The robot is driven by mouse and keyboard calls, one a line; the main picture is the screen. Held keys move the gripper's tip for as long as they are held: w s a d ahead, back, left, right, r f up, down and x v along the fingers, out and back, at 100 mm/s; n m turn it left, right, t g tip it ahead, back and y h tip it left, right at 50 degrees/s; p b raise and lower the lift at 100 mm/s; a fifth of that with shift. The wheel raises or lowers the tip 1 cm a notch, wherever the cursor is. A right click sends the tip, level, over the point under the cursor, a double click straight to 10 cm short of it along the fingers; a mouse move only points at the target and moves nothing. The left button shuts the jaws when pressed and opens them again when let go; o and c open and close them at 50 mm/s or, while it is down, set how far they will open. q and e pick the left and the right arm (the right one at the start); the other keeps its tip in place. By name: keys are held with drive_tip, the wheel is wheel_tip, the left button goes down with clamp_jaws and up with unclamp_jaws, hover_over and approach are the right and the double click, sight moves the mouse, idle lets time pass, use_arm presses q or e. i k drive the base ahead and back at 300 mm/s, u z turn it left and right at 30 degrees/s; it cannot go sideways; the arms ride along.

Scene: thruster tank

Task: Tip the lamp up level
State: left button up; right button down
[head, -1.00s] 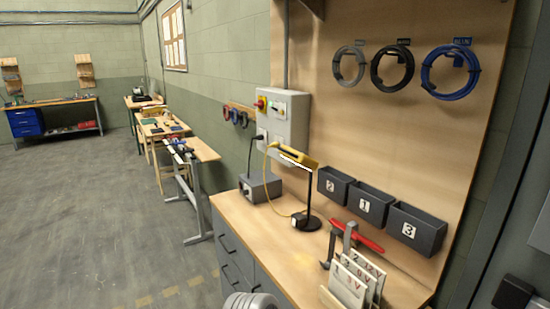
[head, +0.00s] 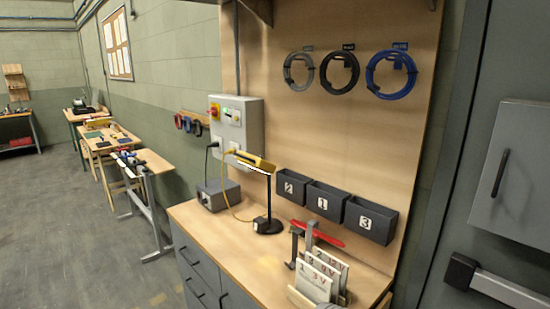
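A yellow cord runs from the lamp's base area up toward the grey wall box. Neither of my grippers shows in the head view.
The workbench (head: 240,246) also holds a grey box (head: 217,194), a red-handled tool (head: 318,234) and a rack of white cards (head: 318,274). Dark numbered bins (head: 326,200) hang behind. A grey cabinet (head: 508,180) is at right. Open floor (head: 60,240) lies at left.

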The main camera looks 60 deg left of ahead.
sight(252, 161)
drive_tip(key=k, duration=1)
drive_tip(key=u, duration=0.95)
drive_tip(key=i, duration=0.25)
drive_tip(key=u, duration=0.1)
